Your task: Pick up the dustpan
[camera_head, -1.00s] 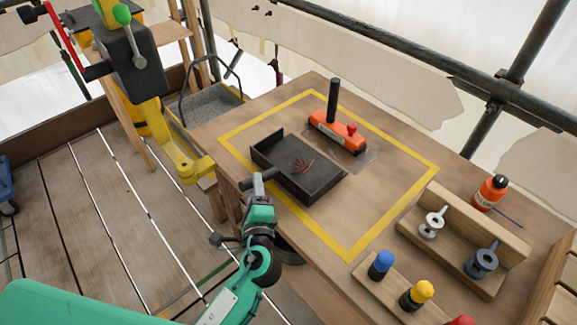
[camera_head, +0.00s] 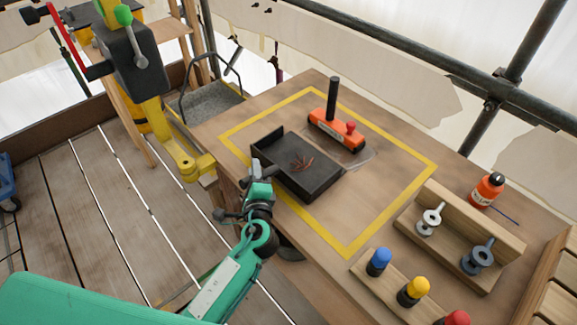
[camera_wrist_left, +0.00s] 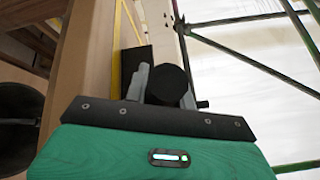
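My left gripper (camera_head: 260,172) is at this handle. In the left wrist view the dark round handle (camera_wrist_left: 167,86) shows between the two grey fingers (camera_wrist_left: 163,92). The fingers look close to it, but I cannot tell whether they press on it. Part of the pan (camera_wrist_left: 136,66) shows beyond the left finger. My right gripper is in neither view.
An orange tool (camera_head: 338,135) with a black upright handle stands just behind the dustpan. A wooden rack (camera_head: 465,225) with metal fittings, an orange bottle (camera_head: 487,190) and a block with coloured knobs (camera_head: 392,290) are to the right. The table between is clear.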

